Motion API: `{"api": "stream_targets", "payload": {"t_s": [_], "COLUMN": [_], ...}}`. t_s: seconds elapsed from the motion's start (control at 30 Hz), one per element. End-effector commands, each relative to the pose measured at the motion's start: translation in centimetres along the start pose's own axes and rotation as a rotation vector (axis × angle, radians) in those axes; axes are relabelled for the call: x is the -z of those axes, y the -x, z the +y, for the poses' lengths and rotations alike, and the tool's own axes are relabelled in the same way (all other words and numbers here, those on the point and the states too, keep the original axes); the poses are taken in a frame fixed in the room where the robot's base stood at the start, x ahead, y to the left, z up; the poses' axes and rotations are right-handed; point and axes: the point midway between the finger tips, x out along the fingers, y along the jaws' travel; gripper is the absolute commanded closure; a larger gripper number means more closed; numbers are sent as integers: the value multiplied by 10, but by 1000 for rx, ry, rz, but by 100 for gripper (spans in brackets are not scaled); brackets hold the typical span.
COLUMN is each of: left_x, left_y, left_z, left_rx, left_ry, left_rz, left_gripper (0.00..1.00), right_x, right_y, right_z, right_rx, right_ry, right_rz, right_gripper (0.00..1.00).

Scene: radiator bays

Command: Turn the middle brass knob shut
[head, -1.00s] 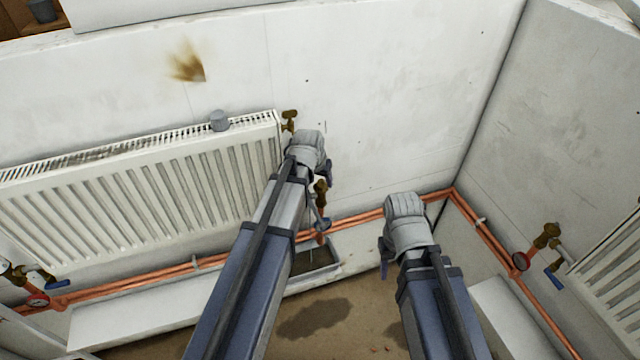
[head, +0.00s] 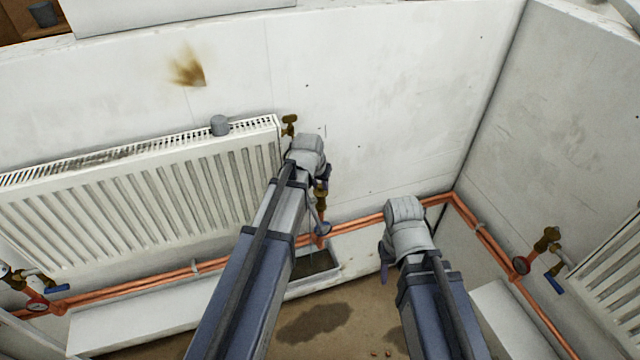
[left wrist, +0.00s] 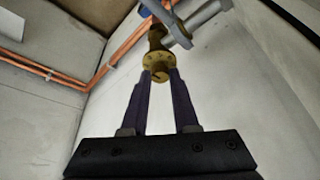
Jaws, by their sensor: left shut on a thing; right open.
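The middle brass knob (left wrist: 158,61) shows in the left wrist view as a round brass disc on a brass valve. The tips of my left gripper (left wrist: 160,76) are shut on its near edge. In the head view the brass valve (head: 321,198) stands at the right end of the radiator, partly behind my left wrist, which hides the knob and most of the fingers. My right gripper (head: 385,262) is apart from it, lower right, above the floor. It is open and empty, its fingers mostly hidden by its wrist.
A white radiator (head: 140,195) hangs on the left, with a small brass fitting (head: 289,125) at its top right. Copper pipes (head: 365,218) run low along the walls. Other brass valves sit at far left (head: 22,275) and right (head: 548,238). A tray (head: 318,262) lies below, near a dark floor stain (head: 315,322).

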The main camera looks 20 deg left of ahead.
Motion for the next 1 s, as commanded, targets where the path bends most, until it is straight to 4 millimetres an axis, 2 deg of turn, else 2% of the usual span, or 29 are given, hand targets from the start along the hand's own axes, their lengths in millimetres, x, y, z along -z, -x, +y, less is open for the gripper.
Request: {"api": "stream_targets", "payload": {"t_s": [0.23, 0.53, 0.57, 0.6, 0.8, 1.0], "left_x": [0, 0, 0, 0, 0, 0], "left_y": [0, 0, 0, 0, 0, 0], "left_z": [-1, -1, -1, -1, -1, -1], "left_rx": [-43, -49, -49, -49, -48, -48], "left_ry": [-103, -117, -117, -117, -116, -115], "left_rz": [-2, -1, -1, -1, 0, 0], "left_gripper": [100, 100, 71, 66, 44, 42], "right_x": [0, 0, 0, 0, 0, 0], "right_y": [0, 0, 0, 0, 0, 0], "right_z": [0, 0, 0, 0, 0, 0], "right_rx": [0, 0, 0, 0, 0, 0], "right_ry": [0, 0, 0, 0, 0, 0], "right_rz": [0, 0, 0, 0, 0, 0], "right_gripper": [50, 50, 50, 50, 50, 50]}}
